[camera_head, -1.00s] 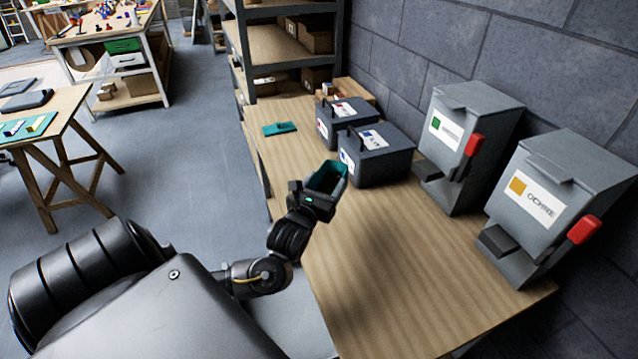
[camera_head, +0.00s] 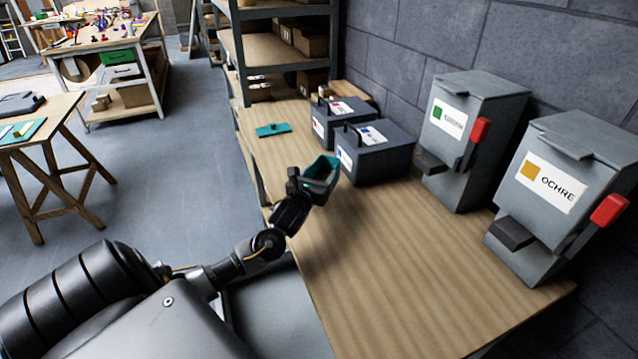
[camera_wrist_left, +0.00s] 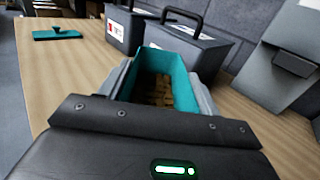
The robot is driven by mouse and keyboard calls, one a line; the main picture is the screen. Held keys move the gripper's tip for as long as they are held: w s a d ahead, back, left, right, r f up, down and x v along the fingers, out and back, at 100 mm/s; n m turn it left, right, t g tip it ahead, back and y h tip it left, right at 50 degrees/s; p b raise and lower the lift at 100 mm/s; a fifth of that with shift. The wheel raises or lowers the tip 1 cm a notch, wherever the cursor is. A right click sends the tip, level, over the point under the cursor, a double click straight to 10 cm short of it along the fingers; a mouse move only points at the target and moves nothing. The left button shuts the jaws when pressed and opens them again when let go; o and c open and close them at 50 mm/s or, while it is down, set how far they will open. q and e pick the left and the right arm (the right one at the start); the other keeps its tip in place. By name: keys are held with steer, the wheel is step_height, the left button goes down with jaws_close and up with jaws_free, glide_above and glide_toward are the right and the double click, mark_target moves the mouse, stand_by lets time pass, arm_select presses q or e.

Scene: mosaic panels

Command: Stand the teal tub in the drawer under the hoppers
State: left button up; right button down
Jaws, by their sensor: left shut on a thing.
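My left gripper (camera_head: 308,186) is shut on the teal tub (camera_head: 325,168) and holds it over the wooden bench, in front of the grey boxes. In the left wrist view the teal tub (camera_wrist_left: 178,62) sits between the gripper's fingers (camera_wrist_left: 160,85), its open top showing small brownish pieces inside. Two grey hoppers stand at the right: one with a green label mark (camera_head: 470,110) and one marked OCHRE (camera_head: 565,150), each with a red handle and a dark spout. No drawer can be made out under them. My right gripper is not in view.
Two grey lidded boxes with handles, one with a red mark (camera_head: 324,132) and one with a blue mark (camera_head: 385,160), stand behind the tub. A teal flat piece with a grip (camera_head: 273,130) lies on the bench (camera_head: 400,270). The bench front is clear.

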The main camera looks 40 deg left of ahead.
mark_target(322, 179)
arm_select(q)
steer(key=shift+w+a+f, duration=0.15)
steer(key=shift+a+f, duration=0.05)
step_height(322, 179, down, 2)
steer(key=shift+f+p, duration=0.1)
steer(key=shift+p, duration=0.4)
steer(key=shift+f, duration=0.5)
steer(key=shift+f, duration=0.2)
steer(key=o, duration=1.4)
steer(key=shift+o, duration=0.2)
